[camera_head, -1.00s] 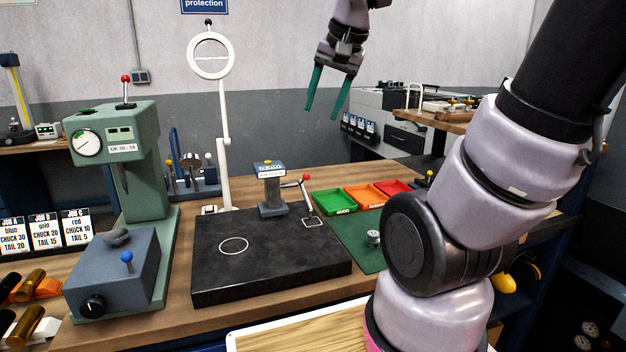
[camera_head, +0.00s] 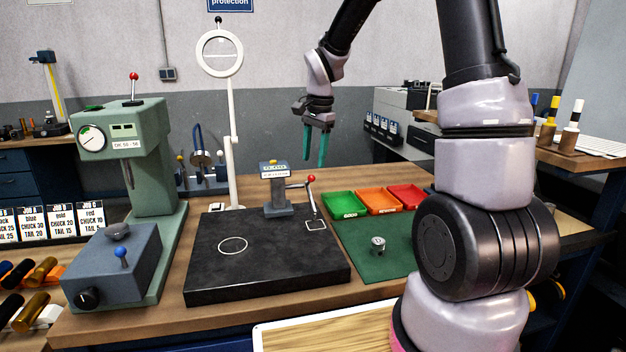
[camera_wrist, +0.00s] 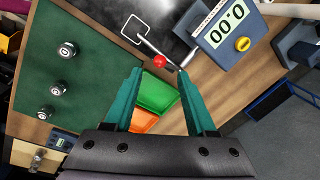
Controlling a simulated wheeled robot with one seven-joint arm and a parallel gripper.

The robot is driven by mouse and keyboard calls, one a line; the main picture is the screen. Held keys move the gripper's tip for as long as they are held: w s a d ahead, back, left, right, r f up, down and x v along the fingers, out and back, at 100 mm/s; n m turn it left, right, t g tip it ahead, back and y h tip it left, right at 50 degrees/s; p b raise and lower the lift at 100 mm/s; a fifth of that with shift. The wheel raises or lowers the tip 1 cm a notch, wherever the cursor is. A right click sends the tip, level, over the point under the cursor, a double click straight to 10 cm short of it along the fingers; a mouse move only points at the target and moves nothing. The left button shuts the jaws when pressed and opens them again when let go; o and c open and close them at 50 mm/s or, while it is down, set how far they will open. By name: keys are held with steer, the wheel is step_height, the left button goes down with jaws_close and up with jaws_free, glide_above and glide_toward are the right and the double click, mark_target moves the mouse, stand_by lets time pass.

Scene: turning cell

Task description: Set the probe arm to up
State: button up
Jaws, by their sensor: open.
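The probe gauge (camera_head: 276,195) is a grey post with a blue head, standing on the back of the black surface plate (camera_head: 215,288). Its short probe arm (camera_head: 298,185) sticks out to the right, with a red ball (camera_head: 311,179) at its end and a thin rod slanting down toward a white square mark on the plate. My gripper (camera_head: 313,165) is open and empty, its green fingers pointing down above and behind the red ball. In the wrist view the red ball (camera_wrist: 159,61) shows between and beyond the fingertips (camera_wrist: 159,70), with the gauge's 0.00 display (camera_wrist: 226,24) to the right.
Green (camera_head: 346,205), orange (camera_head: 380,203) and red trays lie right of the plate, behind a green mat (camera_head: 375,262) with a small metal part. A white ring magnifier (camera_head: 233,150) stands behind the plate. A green hardness tester (camera_head: 150,170) stands left.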

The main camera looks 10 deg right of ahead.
mark_target(313, 179)
steer(key=f, duration=0.7)
steer(key=shift+w+a+f, duration=0.3)
steer(key=shift+w, duration=0.1)
jaws_close()
steer(key=shift+d, duration=0.25)
stand_by(0.7)
